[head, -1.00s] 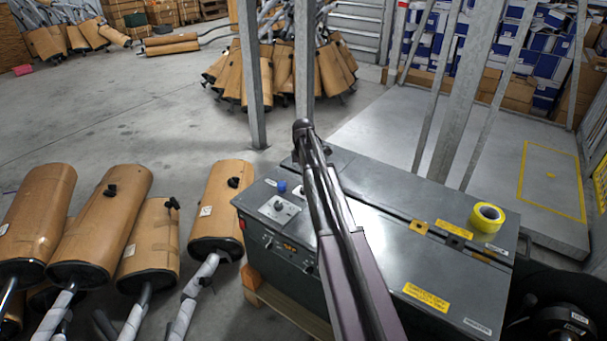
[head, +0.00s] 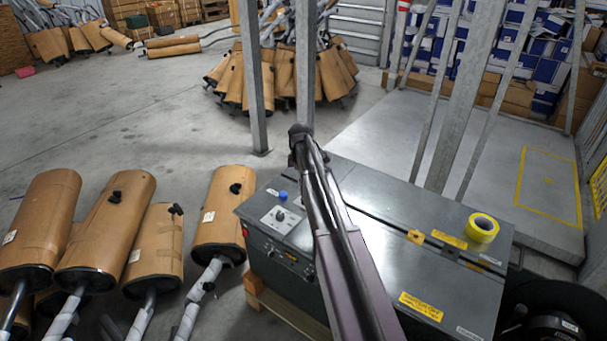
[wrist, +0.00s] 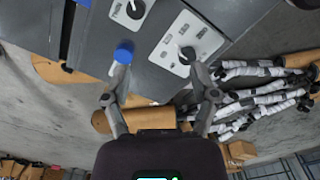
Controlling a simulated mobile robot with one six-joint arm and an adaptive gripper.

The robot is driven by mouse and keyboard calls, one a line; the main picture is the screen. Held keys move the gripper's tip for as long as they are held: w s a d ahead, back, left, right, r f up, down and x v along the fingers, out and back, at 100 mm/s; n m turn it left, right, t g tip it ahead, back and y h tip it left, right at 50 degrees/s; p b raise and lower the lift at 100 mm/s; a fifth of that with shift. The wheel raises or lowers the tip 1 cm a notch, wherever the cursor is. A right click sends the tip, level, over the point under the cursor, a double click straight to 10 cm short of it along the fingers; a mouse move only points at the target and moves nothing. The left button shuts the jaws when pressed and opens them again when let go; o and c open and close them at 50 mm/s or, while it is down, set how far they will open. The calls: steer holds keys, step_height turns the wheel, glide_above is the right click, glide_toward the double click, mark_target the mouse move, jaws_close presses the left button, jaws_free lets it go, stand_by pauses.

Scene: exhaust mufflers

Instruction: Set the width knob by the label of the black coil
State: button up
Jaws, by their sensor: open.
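The grey machine (head: 385,255) has a light plate with a black knob (head: 281,215) on its top left. In the wrist view one white plate carries a black knob (wrist: 187,54), and a second plate with another black knob (wrist: 134,9) lies at the top edge.
A blue button (wrist: 123,52) stands near my left fingertip. Yellow tape (head: 482,228) lies on the machine's top. Grey posts (head: 304,70) rise behind the machine. Open floor lies at the back left.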

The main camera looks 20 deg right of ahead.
steer(key=s+a+m, duration=0.5)
steer(key=s+a, duration=0.1)
steer(key=s, duration=0.4)
steer(key=s+a+f+m+b, duration=0.1)
steer(key=s+a+m, duration=0.5)
steer(key=s, duration=0.4)
steer(key=shift+s+a+f, duration=0.15)
steer(key=shift+s+a, duration=0.2)
steer(key=shift+s, duration=0.05)
steer(key=s+a+r+m+p, duration=0.1)
steer(key=s+r+m+p, duration=0.2)
steer(key=s+r+p, duration=0.3)
steer(key=shift+s+a, duration=0.4)
steer(key=shift+s, duration=0.5)
steer(key=shift+d+r, duration=0.1)
stand_by(0.8)
